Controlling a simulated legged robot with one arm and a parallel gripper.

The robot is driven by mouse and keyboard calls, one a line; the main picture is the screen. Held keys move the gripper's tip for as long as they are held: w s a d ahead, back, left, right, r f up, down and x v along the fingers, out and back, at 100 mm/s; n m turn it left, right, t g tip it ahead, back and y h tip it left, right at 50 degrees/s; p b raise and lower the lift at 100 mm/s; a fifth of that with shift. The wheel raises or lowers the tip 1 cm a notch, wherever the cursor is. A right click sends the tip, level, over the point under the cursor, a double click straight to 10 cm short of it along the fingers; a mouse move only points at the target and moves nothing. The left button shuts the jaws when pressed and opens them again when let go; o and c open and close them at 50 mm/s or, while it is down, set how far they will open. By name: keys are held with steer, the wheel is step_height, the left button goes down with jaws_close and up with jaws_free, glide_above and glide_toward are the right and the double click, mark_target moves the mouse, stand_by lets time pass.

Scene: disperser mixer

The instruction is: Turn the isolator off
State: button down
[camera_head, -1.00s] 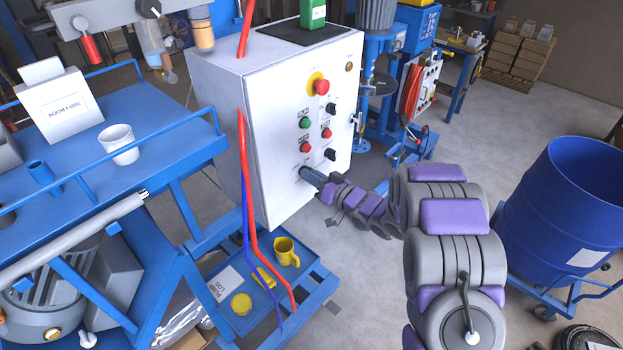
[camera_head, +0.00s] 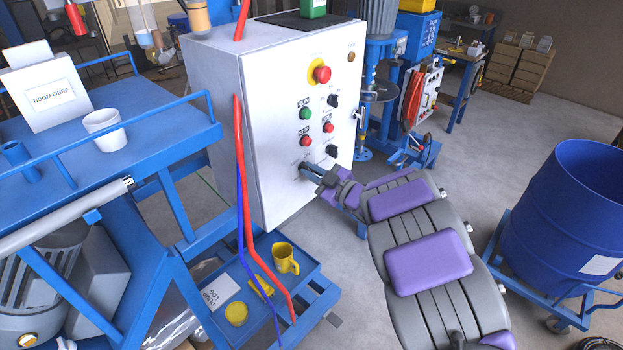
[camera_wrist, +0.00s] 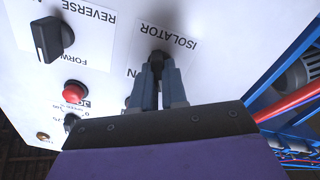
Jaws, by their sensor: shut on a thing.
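The white control cabinet (camera_head: 262,110) stands in the middle of the head view. Its isolator knob (camera_wrist: 157,58) is a dark knob low on the front panel, under the upside-down word ISOLATOR in the wrist view. My gripper (camera_wrist: 157,78) is shut on the isolator knob, with a finger on each side of it. In the head view my gripper (camera_head: 312,172) reaches the panel's lower left from the right. The fingers hide most of the knob, so I cannot tell which way it points.
Above the isolator are red and green buttons, black selector knobs (camera_head: 331,151) and a red emergency stop (camera_head: 322,74) on yellow. Red and blue hoses (camera_head: 243,170) hang down the cabinet's left side. A blue cart (camera_head: 160,150) stands left and a blue drum (camera_head: 565,215) right.

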steer(key=shift+f+n+b, duration=0.2)
steer(key=shift+n+b, duration=0.55)
steer(key=shift+n, duration=0.25)
steer(key=shift+s, duration=0.1)
steer(key=c, duration=1.2)
jaws_free()
steer(key=shift+r, duration=0.1)
steer(key=shift+o, duration=0.2)
steer(key=p+v, duration=0.1)
steer(key=v, duration=1.6)
steer(key=shift+d, duration=0.15)
